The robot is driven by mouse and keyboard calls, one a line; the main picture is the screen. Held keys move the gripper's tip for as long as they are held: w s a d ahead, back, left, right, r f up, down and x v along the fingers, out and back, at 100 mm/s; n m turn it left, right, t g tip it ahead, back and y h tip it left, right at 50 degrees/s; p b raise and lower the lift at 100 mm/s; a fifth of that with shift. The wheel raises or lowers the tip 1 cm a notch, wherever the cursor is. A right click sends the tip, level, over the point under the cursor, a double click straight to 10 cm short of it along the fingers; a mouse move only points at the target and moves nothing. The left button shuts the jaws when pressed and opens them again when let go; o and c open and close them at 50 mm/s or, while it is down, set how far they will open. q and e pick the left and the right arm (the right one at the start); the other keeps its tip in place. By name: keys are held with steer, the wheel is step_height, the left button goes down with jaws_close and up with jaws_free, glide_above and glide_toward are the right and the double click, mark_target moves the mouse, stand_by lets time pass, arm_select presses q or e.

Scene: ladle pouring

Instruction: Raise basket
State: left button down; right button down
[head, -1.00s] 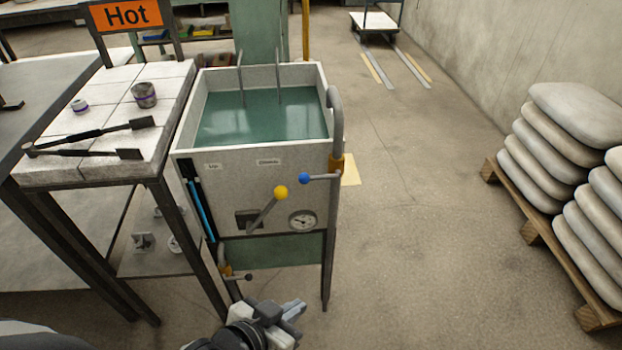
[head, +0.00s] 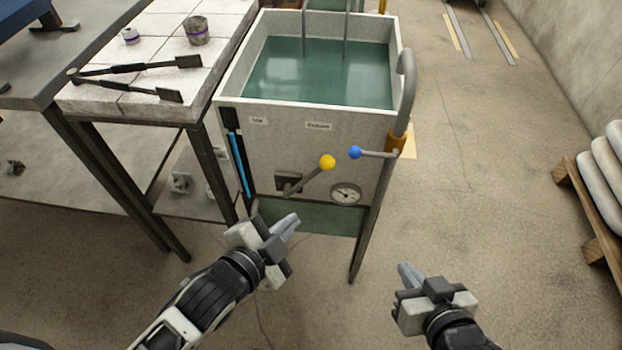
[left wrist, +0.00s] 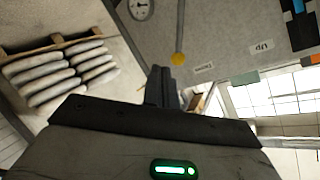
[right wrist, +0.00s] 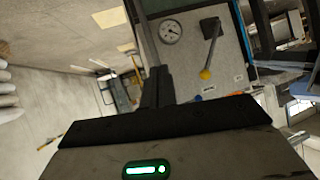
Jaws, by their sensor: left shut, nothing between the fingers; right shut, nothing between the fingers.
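The basket itself is under the green liquid (head: 320,72) in the grey tank; two thin upright rods (head: 304,32) rise out of the liquid. A lever with a yellow knob (head: 327,162) sticks out of the tank's front, and a smaller lever with a blue knob (head: 355,152) is to its right. The yellow knob also shows in the left wrist view (left wrist: 178,59) and the right wrist view (right wrist: 205,74). My left gripper (head: 291,224) is shut and empty, below and left of the yellow knob. My right gripper (head: 406,270) is shut and empty, low and right of the tank.
A tiled table (head: 150,105) with tongs (head: 135,68) and two small cups stands left of the tank. A curved pipe (head: 407,85) runs up the tank's right side. Stacked sacks (head: 604,180) on a pallet stand at the right. The floor between is clear.

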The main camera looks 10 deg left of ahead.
arm_select(q)
steer(key=w+d+m+h+b, duration=0.1)
steer(key=w+d+m+h, duration=0.2)
steer(key=w+m, duration=0.9)
steer(key=d+m, duration=0.2)
steer(key=d, duration=0.1)
steer(key=shift+w+d+f+h+b, duration=0.2)
steer(key=shift+d+h+b, duration=0.1)
steer(key=shift+d+b, duration=0.1)
arm_select(e)
steer(key=shift+s+f, duration=0.2)
steer(key=shift+f, duration=0.25)
arm_select(q)
steer(key=shift+a, duration=0.1)
